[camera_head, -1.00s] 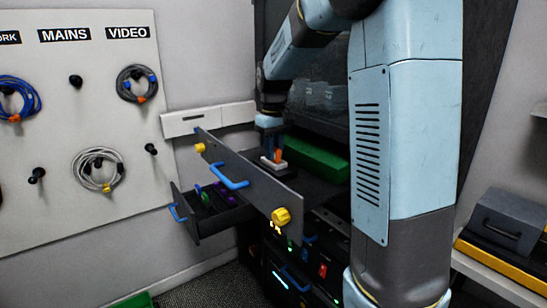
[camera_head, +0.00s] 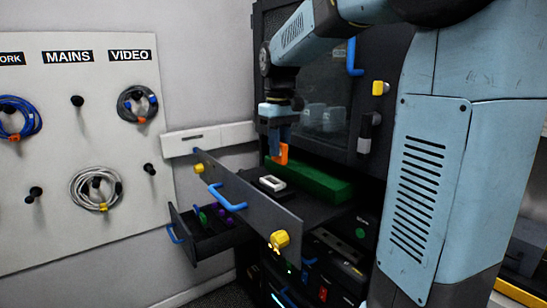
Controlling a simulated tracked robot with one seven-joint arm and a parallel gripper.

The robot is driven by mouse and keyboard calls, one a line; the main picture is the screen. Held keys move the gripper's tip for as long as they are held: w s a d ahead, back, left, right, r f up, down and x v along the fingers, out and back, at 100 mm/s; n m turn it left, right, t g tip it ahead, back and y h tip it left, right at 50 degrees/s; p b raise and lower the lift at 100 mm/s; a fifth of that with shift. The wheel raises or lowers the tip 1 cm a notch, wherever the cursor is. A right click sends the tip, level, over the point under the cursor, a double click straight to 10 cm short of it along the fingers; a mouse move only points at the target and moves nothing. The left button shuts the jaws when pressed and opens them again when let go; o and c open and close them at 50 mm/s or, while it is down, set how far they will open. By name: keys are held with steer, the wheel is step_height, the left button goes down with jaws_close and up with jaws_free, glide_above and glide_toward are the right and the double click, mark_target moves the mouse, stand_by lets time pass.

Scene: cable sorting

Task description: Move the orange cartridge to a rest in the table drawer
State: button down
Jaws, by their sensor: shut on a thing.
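The orange cartridge (camera_head: 281,155) is in my gripper (camera_head: 279,145). My gripper points down, shut on the cartridge, and holds it in the air above the pulled-out tray (camera_head: 308,208) with the grey front panel. A small white holder (camera_head: 272,183) sits on that tray below it, and no cartridge shows in it. A small open drawer (camera_head: 210,243) with a blue handle is lower and to the left. In it are a green thing (camera_head: 202,217) and purple things (camera_head: 225,216). Its inside is partly hidden by the panel.
The panel (camera_head: 245,205) has a blue handle and yellow knobs, and stands between my gripper and the drawer. A green block (camera_head: 310,178) lies behind the holder. A dark cabinet door (camera_head: 345,105) stands behind. Cables hang on a white board (camera_head: 60,200) at left.

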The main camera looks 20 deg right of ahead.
steer(key=s+r, duration=0.6)
steer(key=s, duration=0.1)
steer(key=shift+s+a+r, duration=0.15)
steer(key=shift+r, duration=0.2)
stand_by(0.5)
steer(key=shift+s, duration=0.1)
stand_by(0.4)
